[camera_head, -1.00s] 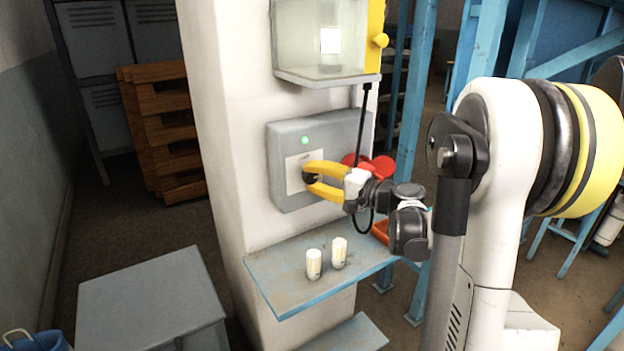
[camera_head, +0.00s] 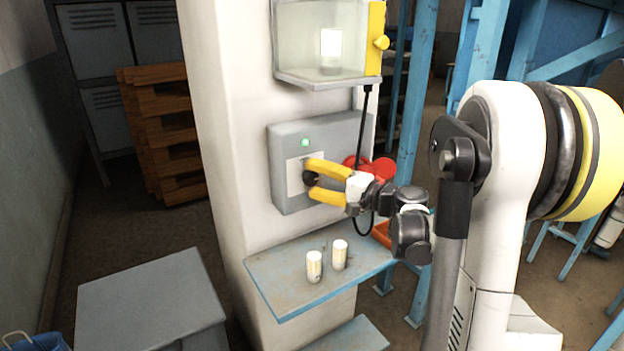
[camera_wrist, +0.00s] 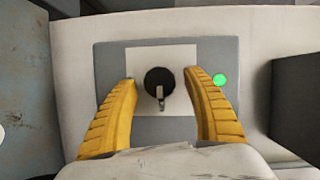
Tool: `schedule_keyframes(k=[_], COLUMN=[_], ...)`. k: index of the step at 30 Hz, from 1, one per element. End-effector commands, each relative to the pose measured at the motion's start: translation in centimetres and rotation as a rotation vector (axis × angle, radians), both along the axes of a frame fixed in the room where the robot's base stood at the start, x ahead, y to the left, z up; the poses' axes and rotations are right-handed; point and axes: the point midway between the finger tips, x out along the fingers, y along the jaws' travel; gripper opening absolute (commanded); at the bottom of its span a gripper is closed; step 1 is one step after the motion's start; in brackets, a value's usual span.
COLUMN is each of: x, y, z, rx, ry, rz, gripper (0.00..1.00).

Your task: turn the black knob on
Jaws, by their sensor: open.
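The black knob (camera_head: 309,178) sits on a pale plate on the front of a grey box fixed to the white pillar. In the wrist view the knob (camera_wrist: 159,83) is round, with a light pointer bar along its lower half, pointing down in that picture. My gripper (camera_head: 313,180) has yellow fingers. They are open, one on each side of the knob, with a clear gap on both sides in the wrist view (camera_wrist: 163,84). A green light (camera_head: 305,142) glows on the grey box (camera_head: 290,198), above the plate; it also shows in the wrist view (camera_wrist: 219,80).
A clear-walled case (camera_head: 318,50) with a yellow side hangs above the box. A blue-edged shelf (camera_head: 290,300) below carries two small white cylinders (camera_head: 314,266) (camera_head: 340,254). A red object (camera_head: 378,168) is behind my gripper. A grey cabinet (camera_head: 150,300) stands lower left.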

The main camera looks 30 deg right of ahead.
Motion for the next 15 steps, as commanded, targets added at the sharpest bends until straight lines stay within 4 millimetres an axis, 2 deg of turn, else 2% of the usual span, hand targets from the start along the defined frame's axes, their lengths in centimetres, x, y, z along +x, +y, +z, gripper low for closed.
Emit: schedule_keyframes(k=[12,15], x=[-7.7,-9.1], y=[-3.6,-4.2], z=[0.5,0.6], rx=[0.001,0.001], ry=[0.0,0.0], rz=[-0.004,-0.003], gripper=[0.59,0.59])
